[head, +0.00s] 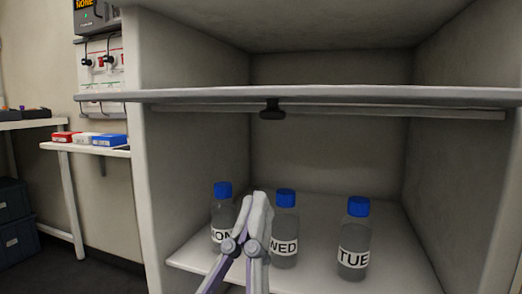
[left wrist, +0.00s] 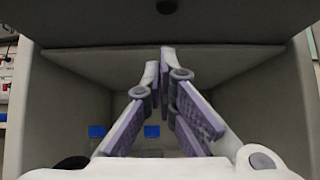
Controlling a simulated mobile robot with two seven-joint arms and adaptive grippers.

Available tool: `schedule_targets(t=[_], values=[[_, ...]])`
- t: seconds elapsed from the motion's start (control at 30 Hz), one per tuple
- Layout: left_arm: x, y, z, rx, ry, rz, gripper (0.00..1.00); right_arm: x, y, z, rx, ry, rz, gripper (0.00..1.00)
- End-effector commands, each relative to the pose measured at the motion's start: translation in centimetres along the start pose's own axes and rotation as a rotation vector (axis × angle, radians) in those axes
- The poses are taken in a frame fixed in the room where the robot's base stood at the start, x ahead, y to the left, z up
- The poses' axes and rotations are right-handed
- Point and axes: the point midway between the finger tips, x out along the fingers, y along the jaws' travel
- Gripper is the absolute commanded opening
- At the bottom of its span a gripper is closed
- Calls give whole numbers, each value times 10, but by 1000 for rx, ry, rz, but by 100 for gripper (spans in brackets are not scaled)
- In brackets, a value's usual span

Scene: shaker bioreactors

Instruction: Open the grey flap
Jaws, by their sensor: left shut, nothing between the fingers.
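The grey flap (head: 390,96) is raised and lies about level across the top of the compartment opening, seen nearly edge-on in the head view. Its black handle (head: 272,109) hangs below its edge near the middle. In the left wrist view the flap (left wrist: 235,22) fills the top, with the dark handle (left wrist: 166,6) at the upper edge. My left gripper (head: 255,197) is shut and empty. It is below the handle, apart from it, in front of the bottles. Its fingers (left wrist: 160,55) meet in the left wrist view. My right gripper is not in view.
Three blue-capped bottles stand inside the compartment: MON (head: 221,214), partly hidden by my gripper, WED (head: 286,225) and TUE (head: 355,240). A side shelf (head: 110,151) with small boxes is at the left. The compartment's upper space is clear.

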Motion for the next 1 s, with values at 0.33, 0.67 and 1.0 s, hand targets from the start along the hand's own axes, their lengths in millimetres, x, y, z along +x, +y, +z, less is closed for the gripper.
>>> schedule_targets(t=[0.33,0.67,1.0], values=[[51,0,24,0,-2,-1,0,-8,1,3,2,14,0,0],[56,0,28,0,1,-1,0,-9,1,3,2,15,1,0],[76,0,45,0,-3,0,0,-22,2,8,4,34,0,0]])
